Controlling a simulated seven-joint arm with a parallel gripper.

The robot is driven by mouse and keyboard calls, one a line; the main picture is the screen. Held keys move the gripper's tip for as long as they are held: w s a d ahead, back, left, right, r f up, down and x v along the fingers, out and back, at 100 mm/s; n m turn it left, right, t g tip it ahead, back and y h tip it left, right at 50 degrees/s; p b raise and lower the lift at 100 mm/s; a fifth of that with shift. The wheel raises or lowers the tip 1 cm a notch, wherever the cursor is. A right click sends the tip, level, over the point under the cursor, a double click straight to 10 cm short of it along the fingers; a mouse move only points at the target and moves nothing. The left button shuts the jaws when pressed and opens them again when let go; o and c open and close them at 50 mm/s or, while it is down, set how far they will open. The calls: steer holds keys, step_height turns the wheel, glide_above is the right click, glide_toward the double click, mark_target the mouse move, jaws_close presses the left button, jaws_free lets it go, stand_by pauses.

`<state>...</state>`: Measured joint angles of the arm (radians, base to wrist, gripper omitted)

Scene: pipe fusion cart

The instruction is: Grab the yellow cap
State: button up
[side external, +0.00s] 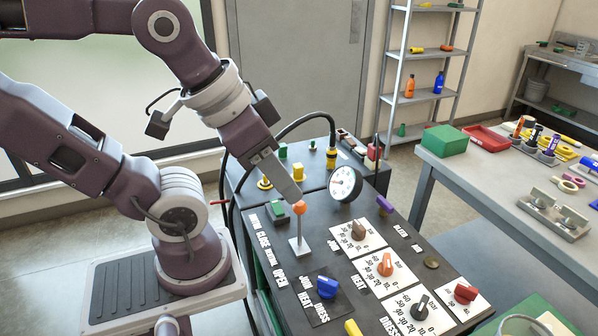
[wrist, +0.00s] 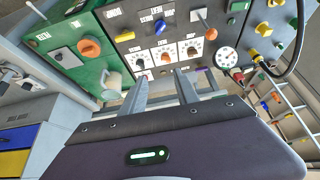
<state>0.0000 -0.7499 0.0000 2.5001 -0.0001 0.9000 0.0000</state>
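Several yellow parts are in view, and I cannot tell for certain which is the cap. In the side view, a small yellow block (side external: 298,172) stands on the back of the dark cart top, with a yellow ring-shaped part (side external: 265,182) to its left. A yellow fitting (side external: 331,158) sits at the end of a black hose. My gripper (side external: 294,196) is over the cart, its fingertips close to an orange lever knob (side external: 299,208) in the picture. In the wrist view, the two fingers of my gripper (wrist: 160,88) are apart with nothing between them.
The upright lever, a round gauge (side external: 345,184) and several coloured dials, including an orange one (side external: 386,264), stick up from the cart. The black hose (side external: 305,119) arches behind my gripper. A grey table (side external: 450,172) with small parts stands at right.

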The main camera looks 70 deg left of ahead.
steer(key=shift+o, duration=0.4)
steer(key=shift+o, duration=1.4)
